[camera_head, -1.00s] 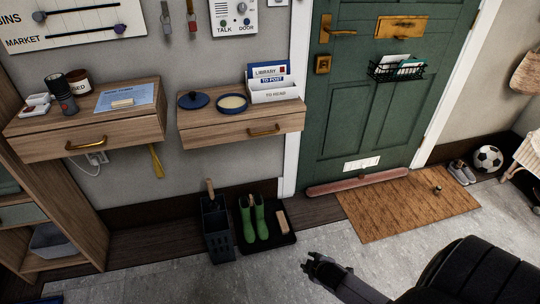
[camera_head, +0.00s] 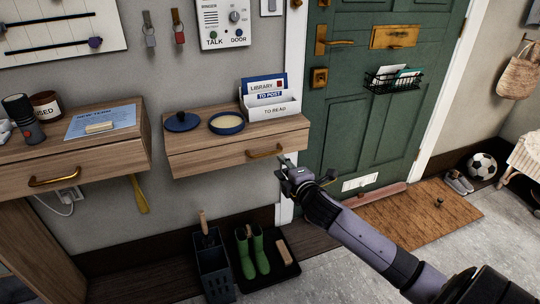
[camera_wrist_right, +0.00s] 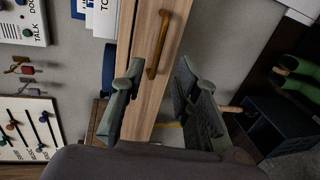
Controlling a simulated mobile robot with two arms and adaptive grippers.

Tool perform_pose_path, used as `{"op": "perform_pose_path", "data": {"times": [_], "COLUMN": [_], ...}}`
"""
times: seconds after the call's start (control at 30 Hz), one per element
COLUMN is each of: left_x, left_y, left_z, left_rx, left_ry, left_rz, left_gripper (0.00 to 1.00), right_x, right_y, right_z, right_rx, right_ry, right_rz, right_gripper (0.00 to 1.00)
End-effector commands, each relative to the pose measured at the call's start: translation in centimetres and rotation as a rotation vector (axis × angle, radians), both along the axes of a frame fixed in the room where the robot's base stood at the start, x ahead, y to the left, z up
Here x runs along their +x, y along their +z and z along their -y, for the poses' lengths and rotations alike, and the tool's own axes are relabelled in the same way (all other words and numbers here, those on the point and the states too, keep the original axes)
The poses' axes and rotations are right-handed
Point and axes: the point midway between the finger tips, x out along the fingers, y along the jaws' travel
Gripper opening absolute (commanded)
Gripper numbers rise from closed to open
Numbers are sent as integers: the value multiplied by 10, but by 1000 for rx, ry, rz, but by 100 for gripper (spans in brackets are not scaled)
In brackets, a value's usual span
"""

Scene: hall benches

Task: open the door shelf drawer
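The door shelf (camera_head: 180,133) is a wooden wall shelf left of the green door. Its drawer (camera_head: 215,157) has a brass bar handle (camera_head: 265,153) and looks shut. My right gripper (camera_head: 285,164) is beside the right end of the handle in the head view. In the right wrist view the open fingers (camera_wrist_right: 160,70) point at the wooden front. The handle (camera_wrist_right: 161,42) appears ahead, its near end in line with the gap between the fingertips. I see no grip on it, and contact cannot be told. My left gripper is not in view.
On the shelf stand a blue dish (camera_head: 227,124), a blue lid (camera_head: 182,121) and a letter rack (camera_head: 272,107). Another drawer shelf (camera_head: 70,164) hangs at left. Green boots (camera_head: 253,254) and a dark holder (camera_head: 213,265) stand below. The green door (camera_head: 350,120) is close at right.

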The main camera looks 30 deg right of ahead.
Motion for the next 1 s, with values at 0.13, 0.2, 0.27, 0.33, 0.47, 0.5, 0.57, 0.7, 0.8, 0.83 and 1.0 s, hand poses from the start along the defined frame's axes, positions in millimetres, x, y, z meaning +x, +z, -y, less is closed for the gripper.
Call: {"op": "perform_pose_path", "data": {"times": [0.13,0.2,0.27,0.33,0.47,0.5,0.57,0.7,0.8,0.83,1.0], "left_x": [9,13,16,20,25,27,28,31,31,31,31], "left_y": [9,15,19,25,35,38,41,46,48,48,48], "left_z": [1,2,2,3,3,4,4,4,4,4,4], "left_rx": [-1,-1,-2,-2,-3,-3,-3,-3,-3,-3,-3], "left_ry": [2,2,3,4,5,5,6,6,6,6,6], "left_rz": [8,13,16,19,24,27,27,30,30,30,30], "left_gripper": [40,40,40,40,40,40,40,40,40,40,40], "right_x": [31,45,56,69,89,93,99,107,109,110,109], "right_y": [-7,-10,-12,-16,-20,-22,-23,-24,-24,-24,-24], "right_z": [7,11,13,17,21,22,23,26,26,26,26], "right_rx": [2,2,1,4,3,3,3,2,2,2,2], "right_ry": [-2,-2,-1,-1,-1,-1,-1,1,1,1,1], "right_rz": [3,3,2,2,2,1,0,0,1,1,0], "right_gripper": [29,29,29,29,29,29,29,29,29,29,29]}}
